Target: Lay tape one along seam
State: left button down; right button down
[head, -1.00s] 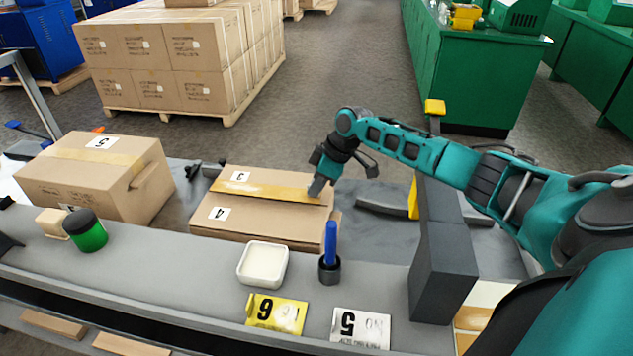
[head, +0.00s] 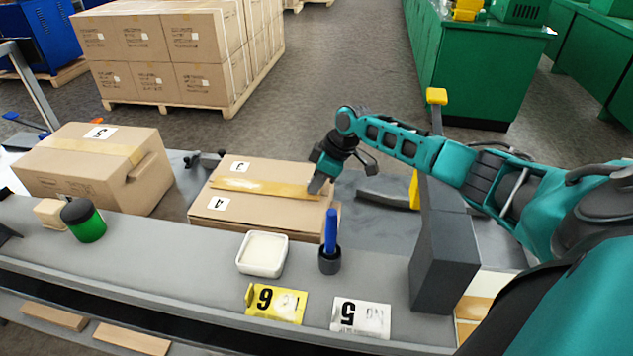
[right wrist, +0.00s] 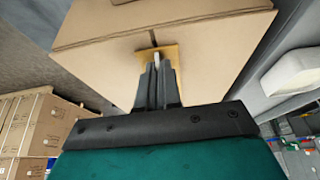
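A flat brown carton (head: 265,221) lies on the grey bench, with labels 3 (head: 240,166) and 4 (head: 217,203) on its top. A strip of yellow-brown tape (head: 255,188) runs left to right across the top between the labels. My right gripper (head: 316,187) is at the strip's right end, by the carton's right edge. In the right wrist view, its fingers (right wrist: 157,75) are close together on the tape end (right wrist: 168,53), just at a dark seam line in the cardboard. The fingers partly hide that end. My left gripper is not in view.
A taller box labelled 5 (head: 90,178) stands left. Along the front ledge are a green jar (head: 88,229), a white dish (head: 262,253), a blue marker in a black cup (head: 330,258) and number cards (head: 275,304). A dark grey block (head: 443,270) stands right, below my arm.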

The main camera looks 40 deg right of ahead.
jog(key=c, duration=1.2)
grip_release()
jog(key=shift+c, duration=0.2)
jog(key=shift+r, duration=0.1)
jog(key=p+v, duration=0.1)
jog(key=v, duration=1.1)
jog(key=shift+s+d+r+p, duration=0.15)
jog(key=shift+r+p, duration=0.15)
jog(key=shift+p, duration=0.05)
